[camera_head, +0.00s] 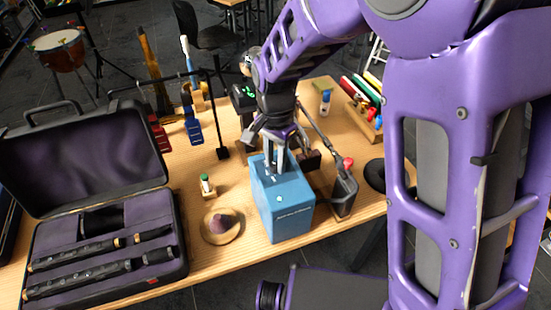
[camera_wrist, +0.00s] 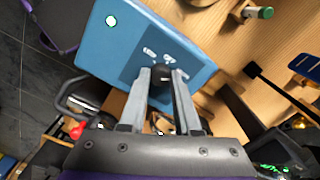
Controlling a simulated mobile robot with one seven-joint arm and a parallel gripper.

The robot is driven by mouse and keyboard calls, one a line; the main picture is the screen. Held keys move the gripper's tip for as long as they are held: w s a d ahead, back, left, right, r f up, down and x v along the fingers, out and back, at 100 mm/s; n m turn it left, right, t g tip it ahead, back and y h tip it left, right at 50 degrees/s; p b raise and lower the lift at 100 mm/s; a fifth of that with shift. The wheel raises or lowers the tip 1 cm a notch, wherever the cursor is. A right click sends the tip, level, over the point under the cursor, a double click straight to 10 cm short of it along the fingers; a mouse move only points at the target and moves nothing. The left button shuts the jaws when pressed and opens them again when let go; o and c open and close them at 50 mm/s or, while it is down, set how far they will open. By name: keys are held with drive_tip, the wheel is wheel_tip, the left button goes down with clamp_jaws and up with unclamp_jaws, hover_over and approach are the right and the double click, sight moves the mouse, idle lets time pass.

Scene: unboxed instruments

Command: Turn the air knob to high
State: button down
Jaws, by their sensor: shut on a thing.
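A blue box-shaped device (camera_head: 285,205) stands upright near the front edge of the wooden table. A round dark knob (camera_wrist: 160,70) sits on that panel. My gripper (camera_head: 273,170) reaches down to the top of the device. In the wrist view my gripper (camera_wrist: 162,76) has its two fingers on either side of the knob, shut on it. The knob's pointer and any setting labels are too small to read.
An open case (camera_head: 95,285) with dark instrument parts lies at left.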

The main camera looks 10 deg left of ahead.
sight(276, 164)
drive_tip(key=c, duration=0.6)
unclamp_jaws()
drive_tip(key=shift+r, duration=0.15)
wheel_tip(276, 164, up, 17)
drive_tip(key=shift+r+p, duration=0.1)
drive_tip(key=shift+p, duration=0.4)
